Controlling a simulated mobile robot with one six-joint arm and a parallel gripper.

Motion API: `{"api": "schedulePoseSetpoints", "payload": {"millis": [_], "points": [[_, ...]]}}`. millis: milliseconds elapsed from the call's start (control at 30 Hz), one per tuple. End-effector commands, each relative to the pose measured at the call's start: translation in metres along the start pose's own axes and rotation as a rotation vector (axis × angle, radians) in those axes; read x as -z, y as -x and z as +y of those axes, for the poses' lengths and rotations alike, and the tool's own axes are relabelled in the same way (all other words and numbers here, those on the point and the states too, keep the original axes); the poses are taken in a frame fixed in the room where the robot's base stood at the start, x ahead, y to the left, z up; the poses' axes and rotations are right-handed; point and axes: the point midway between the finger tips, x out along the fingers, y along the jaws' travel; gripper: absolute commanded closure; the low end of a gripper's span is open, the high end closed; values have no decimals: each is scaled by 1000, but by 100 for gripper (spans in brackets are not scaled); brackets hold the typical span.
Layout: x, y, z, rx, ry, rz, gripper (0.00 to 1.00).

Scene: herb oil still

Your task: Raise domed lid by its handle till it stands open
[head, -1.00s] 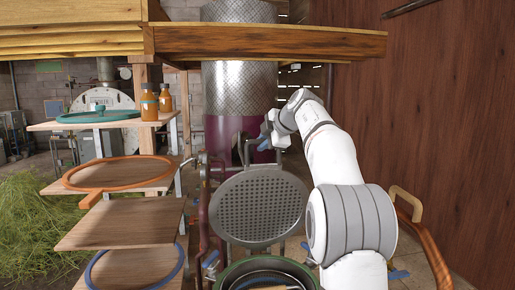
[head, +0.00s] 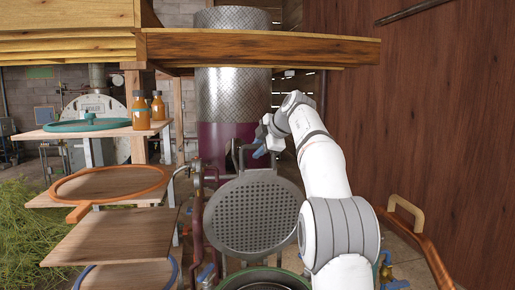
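A grey round plate with many small holes (head: 253,218) stands nearly upright in the head view, at the back of a green-rimmed round vessel (head: 285,272). I take it for the raised lid; no dome shows from this side. A grey bracket-like handle (head: 241,158) rises at its top edge.
A wooden beam (head: 260,48) crosses above my arm. A metal column (head: 232,70) stands behind. A brown wall (head: 430,130) closes the right side.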

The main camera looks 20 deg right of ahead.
Motion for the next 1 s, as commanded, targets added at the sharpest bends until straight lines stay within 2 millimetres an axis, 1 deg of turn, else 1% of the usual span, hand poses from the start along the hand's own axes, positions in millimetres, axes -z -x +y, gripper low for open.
{"api": "schedulePoseSetpoints", "payload": {"millis": [267,367,600,700,833,1000], "points": [[2,3,1,-2,2,2,75],[2,14,1,-2,2,2,75],[2,55,1,-2,2,2,75],[1,68,1,-1,1,2,75],[1,76,0,0,1,2,75],[1,77,0,1,2,3,75]]}}
